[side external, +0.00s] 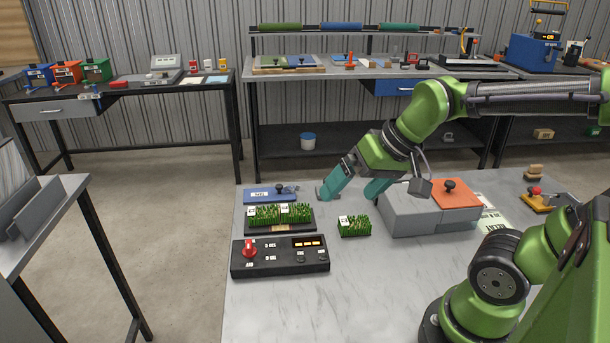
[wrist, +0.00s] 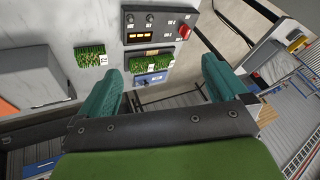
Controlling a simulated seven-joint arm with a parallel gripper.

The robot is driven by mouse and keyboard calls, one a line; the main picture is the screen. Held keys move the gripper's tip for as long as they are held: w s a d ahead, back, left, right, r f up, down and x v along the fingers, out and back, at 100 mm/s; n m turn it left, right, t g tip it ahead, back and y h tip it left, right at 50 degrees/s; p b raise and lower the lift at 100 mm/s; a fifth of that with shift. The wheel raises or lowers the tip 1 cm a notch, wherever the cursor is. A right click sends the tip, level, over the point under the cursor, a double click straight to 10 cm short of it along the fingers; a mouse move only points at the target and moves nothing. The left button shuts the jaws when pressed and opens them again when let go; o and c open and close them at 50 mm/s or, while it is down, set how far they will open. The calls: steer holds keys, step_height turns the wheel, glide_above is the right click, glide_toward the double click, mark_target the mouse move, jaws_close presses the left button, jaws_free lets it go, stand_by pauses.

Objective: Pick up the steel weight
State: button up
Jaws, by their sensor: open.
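I cannot pick out a steel weight for certain in either view. My gripper (side external: 350,192) is open and empty above the far side of the marble-topped table (side external: 290,310). Its teal fingers also show wide apart in the wrist view (wrist: 162,70). A grey box (side external: 408,221) stands just right of my gripper, with an orange lid (side external: 456,192) bearing a black knob on its right part. The box shows at the left of the wrist view (wrist: 35,75). A blue plate (side external: 262,196) with a dark knob lies left of my gripper, behind the turf.
A dark tray (side external: 297,229) holds turf pieces (side external: 270,214). A single turf piece (side external: 354,226) lies right of it. A black control box (side external: 280,262) with a red knob stands in front. A yellow-based device (side external: 538,203) stands far right. The front left tabletop is clear.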

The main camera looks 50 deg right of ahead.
steer(key=w+d+f+m+g+h, duration=0.1)
steer(key=w+d+f+g+h, duration=0.15)
steer(key=w+d, duration=0.85)
steer(key=w+d+f+m+g+h, duration=0.1)
steer(key=w+d+f, duration=0.3)
steer(key=w+d, duration=0.6)
steer(key=shift+y, duration=0.25)
steer(key=d+f, duration=0.1)
steer(key=f, duration=0.2)
steer(key=d+f, duration=0.1)
steer(key=f, duration=0.2)
steer(key=d+f, duration=0.1)
steer(key=f, duration=0.3)
steer(key=shift+w+d+f, duration=0.1)
steer(key=shift+w+d, duration=0.05)
steer(key=shift+d, duration=0.2)
steer(key=shift+w+d+x, duration=0.1)
steer(key=shift+d+x, duration=0.05)
steer(key=shift+x, duration=1.35)
steer(key=shift+w+d+x, duration=0.15)
steer(key=shift+x, duration=1.4)
steer(key=shift+c, duration=0.2)
steer(key=c, duration=1.4)
